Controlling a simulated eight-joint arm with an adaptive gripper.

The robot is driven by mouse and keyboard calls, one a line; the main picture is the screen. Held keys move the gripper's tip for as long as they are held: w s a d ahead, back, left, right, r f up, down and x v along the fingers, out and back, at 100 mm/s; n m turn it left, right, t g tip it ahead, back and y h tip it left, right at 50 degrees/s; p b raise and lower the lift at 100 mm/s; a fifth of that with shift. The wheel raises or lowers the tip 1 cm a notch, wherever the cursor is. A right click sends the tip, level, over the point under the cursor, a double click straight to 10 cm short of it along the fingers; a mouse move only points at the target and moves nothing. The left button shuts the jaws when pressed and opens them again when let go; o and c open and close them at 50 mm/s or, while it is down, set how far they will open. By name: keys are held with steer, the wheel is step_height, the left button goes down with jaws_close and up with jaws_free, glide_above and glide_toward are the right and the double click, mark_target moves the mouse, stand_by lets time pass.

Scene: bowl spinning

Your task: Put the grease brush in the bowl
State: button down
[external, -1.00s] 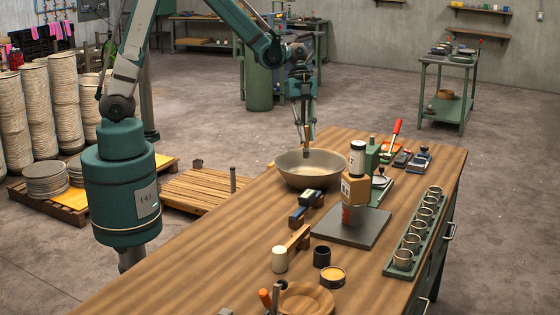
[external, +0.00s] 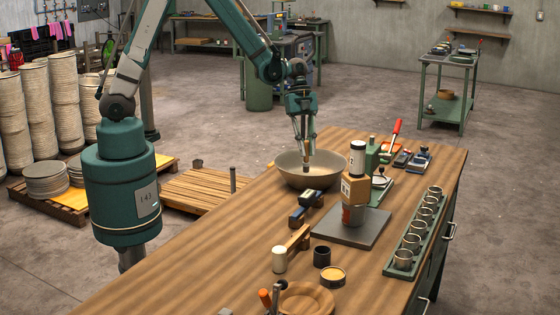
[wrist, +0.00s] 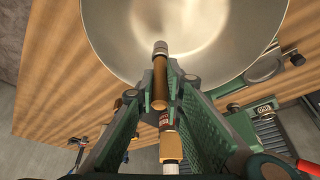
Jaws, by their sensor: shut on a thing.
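The grease brush (wrist: 159,85) is held between the fingers of my gripper (external: 305,144). It has a brown shaft and a greyish tip, and hangs roughly upright in the external view, its lower end (external: 307,167) over the bowl's interior. The wide grey-beige bowl (external: 329,170) stands on the wooden bench near its left edge. My gripper is above the bowl. In the wrist view the bowl (wrist: 215,40) fills the top, and the brush tip overlaps it. I cannot tell whether the tip touches the bowl.
A grey plate with a stacked block and can (external: 355,187) stands close to the bowl's right. A dark clamp-like tool (external: 304,208) lies in front of it. A green rack of metal cups (external: 413,240) runs along the right edge. The bench's front-left surface is clear.

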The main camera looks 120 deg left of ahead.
mark_target(306, 162)
steer(key=shift+f, duration=0.15)
steer(key=shift+f, duration=1.95)
steer(key=shift+f, duration=0.15)
steer(key=c, duration=2.4)
jaws_free()
steer(key=shift+v, duration=6.15)
steer(key=shift+d, duration=0.1)
